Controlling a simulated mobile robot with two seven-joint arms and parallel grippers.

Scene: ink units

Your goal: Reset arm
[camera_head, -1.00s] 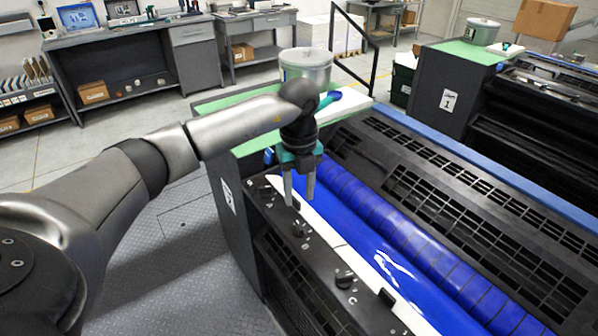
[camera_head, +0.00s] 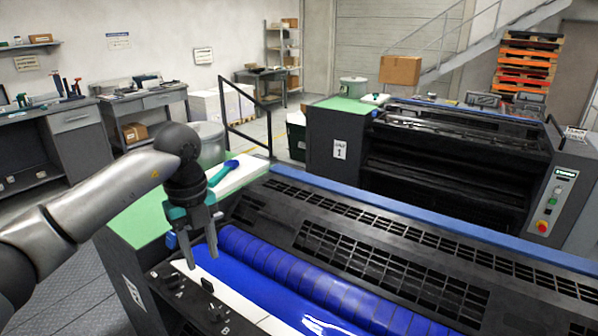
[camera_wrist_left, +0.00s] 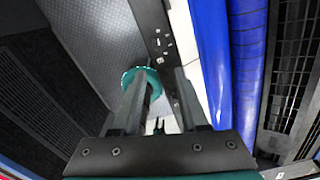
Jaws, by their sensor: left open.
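My left gripper (camera_head: 202,246) hangs at the end of my left arm, pointing down over the near corner of the ink unit. Its two fingers are apart with nothing between them. Below it lie the black side panel with knobs (camera_head: 208,310) and the blue ink trough (camera_head: 262,292). In the left wrist view, the spread fingers (camera_wrist_left: 160,90) show above the dark panel, with the blue roller (camera_wrist_left: 247,60) to their right. A teal ring-shaped thing (camera_wrist_left: 142,78) shows behind the fingers there. My right gripper is out of view.
A black railing (camera_head: 247,118) and workbenches stand at the back left.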

